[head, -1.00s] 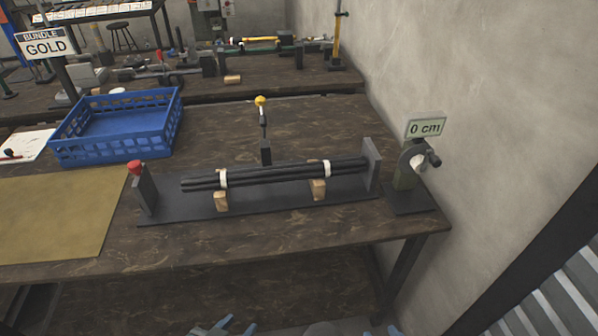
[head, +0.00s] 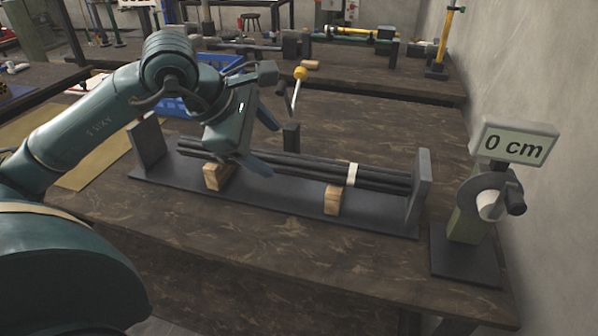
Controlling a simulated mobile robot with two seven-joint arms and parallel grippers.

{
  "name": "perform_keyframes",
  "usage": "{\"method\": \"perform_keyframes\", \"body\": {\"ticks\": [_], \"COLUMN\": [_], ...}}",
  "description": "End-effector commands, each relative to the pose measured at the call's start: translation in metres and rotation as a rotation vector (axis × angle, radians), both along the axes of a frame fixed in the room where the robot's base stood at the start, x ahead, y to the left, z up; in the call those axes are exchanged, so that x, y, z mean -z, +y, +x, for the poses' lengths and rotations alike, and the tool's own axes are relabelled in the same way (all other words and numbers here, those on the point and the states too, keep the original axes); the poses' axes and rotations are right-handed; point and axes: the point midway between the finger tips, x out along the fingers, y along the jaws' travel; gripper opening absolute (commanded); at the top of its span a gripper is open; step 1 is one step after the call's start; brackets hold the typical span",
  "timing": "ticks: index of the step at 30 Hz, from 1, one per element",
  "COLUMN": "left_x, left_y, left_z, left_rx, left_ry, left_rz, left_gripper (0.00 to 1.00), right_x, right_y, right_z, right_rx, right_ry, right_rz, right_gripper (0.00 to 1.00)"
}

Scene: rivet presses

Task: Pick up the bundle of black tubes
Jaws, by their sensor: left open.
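The bundle of black tubes (head: 310,172) lies level across two wooden blocks on a dark fixture plate. A white band (head: 352,175) shows near its right part; its left band is hidden behind my gripper. My left gripper (head: 262,160) is open at the left part of the bundle, its blue-grey fingers pointing down around or just above the tubes. I cannot tell whether they touch. My right gripper is not in view.
Wooden blocks (head: 333,199) support the tubes between upright end plates (head: 418,206). A crank device with a "0 cm" sign (head: 514,145) stands at right. A blue crate (head: 172,106) is partly hidden by my arm.

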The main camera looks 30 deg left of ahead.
Motion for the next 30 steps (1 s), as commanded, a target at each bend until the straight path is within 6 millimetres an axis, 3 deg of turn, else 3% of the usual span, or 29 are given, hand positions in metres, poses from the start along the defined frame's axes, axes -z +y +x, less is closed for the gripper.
{"method": "perform_keyframes", "body": {"ticks": [2,5,15,22,30], "left_x": [-0.005,-0.001,0.046,0.06,0.092], "left_y": [0.019,0.026,0.019,0.018,0.017], "left_z": [0.002,0.007,0.042,0.051,0.073], "left_rx": [-0.035,-0.052,-0.052,-0.051,-0.052], "left_ry": [-0.034,-0.043,-0.042,-0.041,-0.042], "left_rz": [0.091,0.13,0.127,0.128,0.124], "left_gripper": [0.7,0.7,0.7,0.7,0.7], "right_x": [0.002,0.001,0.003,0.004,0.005], "right_y": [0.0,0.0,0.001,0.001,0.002], "right_z": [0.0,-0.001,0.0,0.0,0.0], "right_rx": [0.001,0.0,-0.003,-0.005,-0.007], "right_ry": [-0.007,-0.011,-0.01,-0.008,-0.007], "right_rz": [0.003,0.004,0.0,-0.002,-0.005], "right_gripper": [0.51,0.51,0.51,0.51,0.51]}}
